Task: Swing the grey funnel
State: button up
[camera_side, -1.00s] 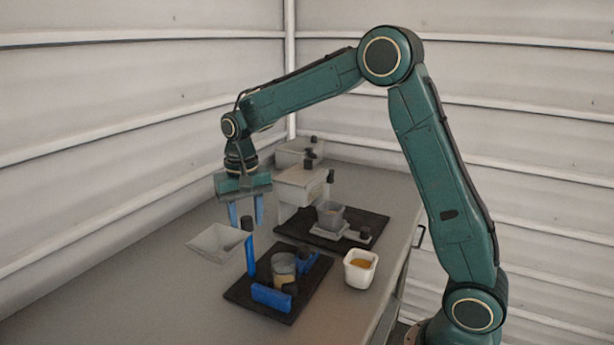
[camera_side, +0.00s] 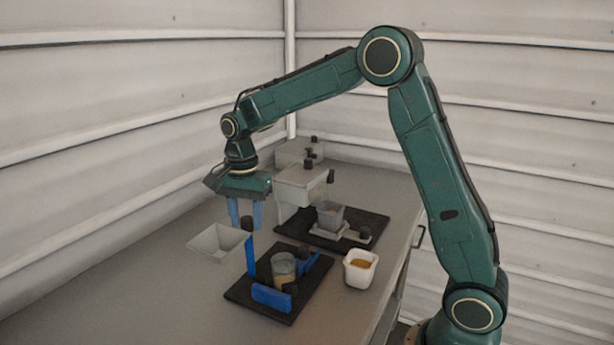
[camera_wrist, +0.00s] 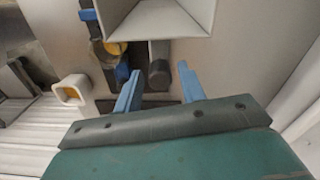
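The grey funnel (camera_side: 216,243) is an open tapered tray on the blue stand (camera_side: 250,258), swung out to the left of the black base plate. Its black knob (camera_side: 247,223) stands upright at the funnel's right edge. My gripper (camera_side: 246,226) points down above this corner, fingertips at about knob height. In the wrist view the funnel (camera_wrist: 155,20) is at the top, and a black knob (camera_wrist: 159,74) appears between the blue fingers of my gripper (camera_wrist: 159,69). The fingers are apart, with gaps on both sides of the knob. Contact is not visible.
A cup (camera_side: 284,267) stands in the blue holder on the front black plate (camera_side: 300,300). A white cup with orange contents (camera_side: 360,268) stands to the right. Behind are a grey hopper box (camera_side: 300,186) and a grey cup (camera_side: 330,215) on another black plate. The left table is clear.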

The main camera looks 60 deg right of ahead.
jog(key=shift+m, duration=1.2)
jog(key=c, duration=0.7)
jog(key=shift+o, duration=0.2)
